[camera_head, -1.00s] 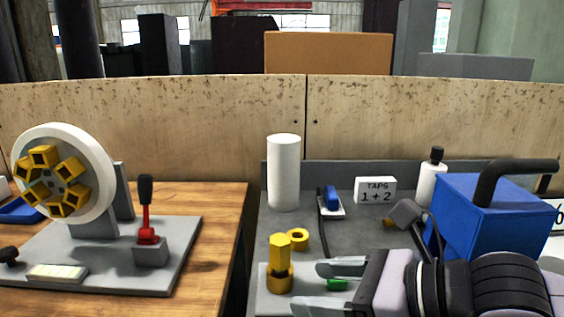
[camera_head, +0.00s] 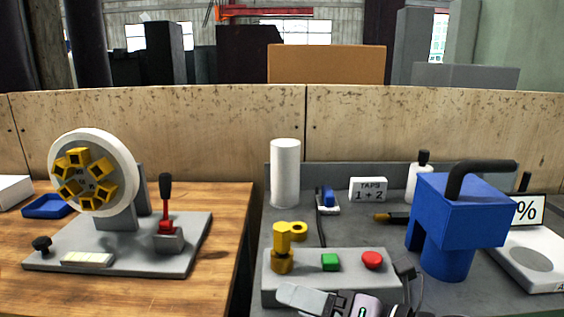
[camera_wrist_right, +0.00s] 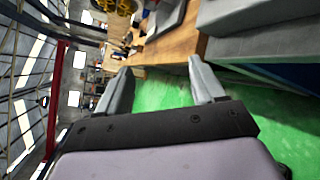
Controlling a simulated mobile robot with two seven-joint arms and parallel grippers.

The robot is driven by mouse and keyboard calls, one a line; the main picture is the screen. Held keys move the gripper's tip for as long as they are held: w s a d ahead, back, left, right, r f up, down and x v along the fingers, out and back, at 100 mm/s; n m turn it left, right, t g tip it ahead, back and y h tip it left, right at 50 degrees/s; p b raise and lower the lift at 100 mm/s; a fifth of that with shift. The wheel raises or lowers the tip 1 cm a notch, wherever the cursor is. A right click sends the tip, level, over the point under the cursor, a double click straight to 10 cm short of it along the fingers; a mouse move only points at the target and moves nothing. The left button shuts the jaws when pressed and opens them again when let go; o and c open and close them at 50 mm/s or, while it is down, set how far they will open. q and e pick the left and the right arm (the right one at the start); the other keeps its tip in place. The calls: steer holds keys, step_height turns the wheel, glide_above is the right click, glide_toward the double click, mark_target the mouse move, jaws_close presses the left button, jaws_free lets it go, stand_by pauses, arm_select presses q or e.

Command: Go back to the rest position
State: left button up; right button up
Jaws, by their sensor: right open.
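My right gripper (camera_head: 310,300) shows at the bottom edge of the head view, in front of the grey control box (camera_head: 330,288). In the right wrist view its two fingers (camera_wrist_right: 158,88) stand apart with nothing between them, and the green floor shows between and beyond them. My left gripper is in neither view.
The control box carries a yellow key-like part (camera_head: 284,258), a green button (camera_head: 330,262) and a red button (camera_head: 372,260). A blue machine (camera_head: 455,215), white cylinder (camera_head: 285,172) and scale (camera_head: 535,262) stand behind or right. A wheel fixture (camera_head: 95,170) stands on the wooden table (camera_head: 228,205).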

steer(key=d+f+m+t+h+p, duration=0.2)
steer(key=d+f+m+h, duration=0.15)
steer(key=f+m, duration=0.55)
steer(key=d+f+m+t+h+p, duration=0.15)
steer(key=d+f+m, duration=0.25)
steer(key=m, duration=0.8)
steer(key=s+d+f+m+g+h+p, duration=0.1)
steer(key=s+d+f+m+h, duration=0.2)
steer(key=s+f+m, duration=0.3)
steer(key=s+d+f+m+g+h+p, duration=0.1)
steer(key=s+d+f+m+h, duration=0.1)
steer(key=s+d+f+m, duration=0.4)
steer(key=shift+s+f+h, duration=0.4)
steer(key=shift+s+f, duration=0.2)
steer(key=shift+f, duration=0.25)
steer(key=shift+d, duration=0.1)
